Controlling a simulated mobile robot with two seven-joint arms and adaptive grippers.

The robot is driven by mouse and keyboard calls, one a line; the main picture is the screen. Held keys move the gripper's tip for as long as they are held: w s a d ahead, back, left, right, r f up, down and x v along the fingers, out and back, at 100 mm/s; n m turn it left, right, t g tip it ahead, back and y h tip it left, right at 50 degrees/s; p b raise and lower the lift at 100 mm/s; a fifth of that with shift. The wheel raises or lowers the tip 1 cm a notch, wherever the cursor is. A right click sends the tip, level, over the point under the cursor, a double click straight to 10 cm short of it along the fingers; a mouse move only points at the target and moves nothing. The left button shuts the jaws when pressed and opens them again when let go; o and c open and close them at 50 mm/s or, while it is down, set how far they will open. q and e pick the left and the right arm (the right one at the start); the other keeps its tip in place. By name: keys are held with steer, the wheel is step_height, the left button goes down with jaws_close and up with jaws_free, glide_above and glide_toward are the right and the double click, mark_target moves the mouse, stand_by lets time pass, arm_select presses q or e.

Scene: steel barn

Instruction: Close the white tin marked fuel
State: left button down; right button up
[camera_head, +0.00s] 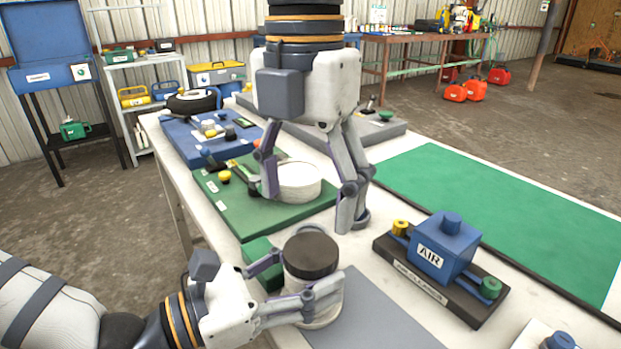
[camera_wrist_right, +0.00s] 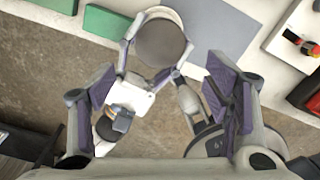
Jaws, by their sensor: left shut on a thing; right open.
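A white tin (camera_head: 305,283) with a dark brown round top (camera_head: 311,254) stands upright at the table's near edge. The top appears to be a lid sitting on the tin; whether it is fully seated I cannot tell. No fuel marking is visible. My left gripper (camera_head: 309,280) is shut around the tin's side. In the right wrist view the dark top (camera_wrist_right: 160,43) shows from above, beyond the fingers. My right gripper (camera_head: 310,208) is open, pointing down, and appears empty. It is above and behind the tin in the head view, overlapping a white round container (camera_head: 300,180).
A green board (camera_head: 232,207) and a blue board (camera_head: 190,140) lie behind. A blue AIR block on a dark base (camera_head: 440,275) stands right of the tin. A grey mat (camera_head: 375,318) and a green mat (camera_head: 500,200) leave flat clear room.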

mark_target(311, 249)
arm_select(q)
steer(key=shift+r, duration=0.1)
arm_select(e)
steer(key=n, duration=0.4)
steer(key=shift+w+d+r+n, duration=0.15)
steer(key=shift+d+r+n, duration=0.05)
steer(key=shift+r+n, duration=0.15)
step_height(311, 249, down, 8)
steer(key=shift+f, duration=0.1)
steer(key=shift+c, duration=0.6)
steer(key=c, duration=0.9)
steer(key=o, duration=1.1)
